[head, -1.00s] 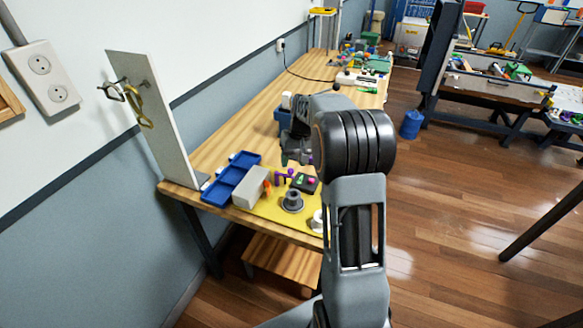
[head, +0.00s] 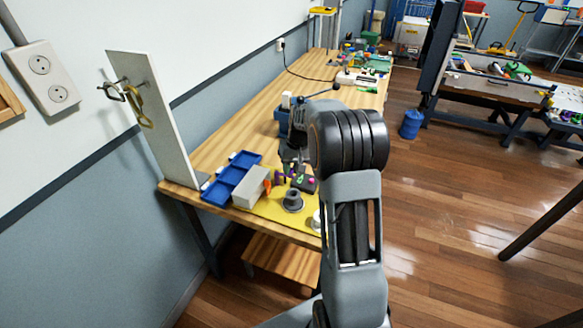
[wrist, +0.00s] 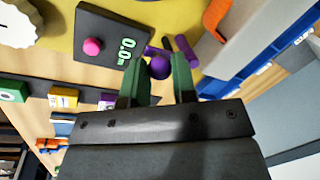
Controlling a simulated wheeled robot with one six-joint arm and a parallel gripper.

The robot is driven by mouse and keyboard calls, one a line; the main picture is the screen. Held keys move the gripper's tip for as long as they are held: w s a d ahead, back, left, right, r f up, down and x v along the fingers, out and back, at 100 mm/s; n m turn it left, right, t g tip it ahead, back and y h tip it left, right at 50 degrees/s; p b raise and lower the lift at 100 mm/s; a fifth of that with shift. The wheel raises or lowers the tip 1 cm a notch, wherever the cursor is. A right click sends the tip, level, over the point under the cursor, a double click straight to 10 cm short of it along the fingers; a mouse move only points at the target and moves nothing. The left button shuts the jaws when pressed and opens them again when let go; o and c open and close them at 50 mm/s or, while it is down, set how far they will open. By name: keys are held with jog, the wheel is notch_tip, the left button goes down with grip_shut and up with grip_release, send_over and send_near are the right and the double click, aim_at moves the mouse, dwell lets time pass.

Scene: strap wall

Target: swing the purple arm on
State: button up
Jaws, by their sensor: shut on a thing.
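The purple arm (wrist: 186,47) shows in the wrist view as short purple rods with a round purple knob (wrist: 160,68). In the head view a small bit of the purple arm (head: 279,177) shows beside my gripper (head: 293,168), which hides much of it. In the wrist view the green fingertips of my gripper (wrist: 160,75) stand on either side of the purple knob, shut on it. A dark box (wrist: 104,38) with a pink button and a green readout of 0.0 lies just left of the knob.
An orange piece (wrist: 214,18) and a grey block (head: 251,187) stand close by, with a blue tray (head: 231,178) beyond. A grey stepped cone (head: 292,201) sits on the yellow mat (head: 270,212). A white upright panel (head: 150,110) stands at the table's left end.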

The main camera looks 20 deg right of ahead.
jog(key=c, duration=0.3)
jog(key=shift+s+a+m+t, duration=0.15)
jog(key=shift+s+a+m, duration=0.1)
jog(key=shift+m, duration=0.55)
jog(key=shift+s+a+m+t, duration=0.15)
jog(key=shift+s+a+m, duration=0.1)
jog(key=shift+m, duration=0.55)
jog(key=shift+c, duration=0.2)
jog(key=o, duration=0.9)
jog(key=v, duration=1.3)
jog(key=shift+a+r+b, duration=0.1)
jog(key=shift+r+b, duration=0.2)
jog(key=shift+r, duration=0.15)
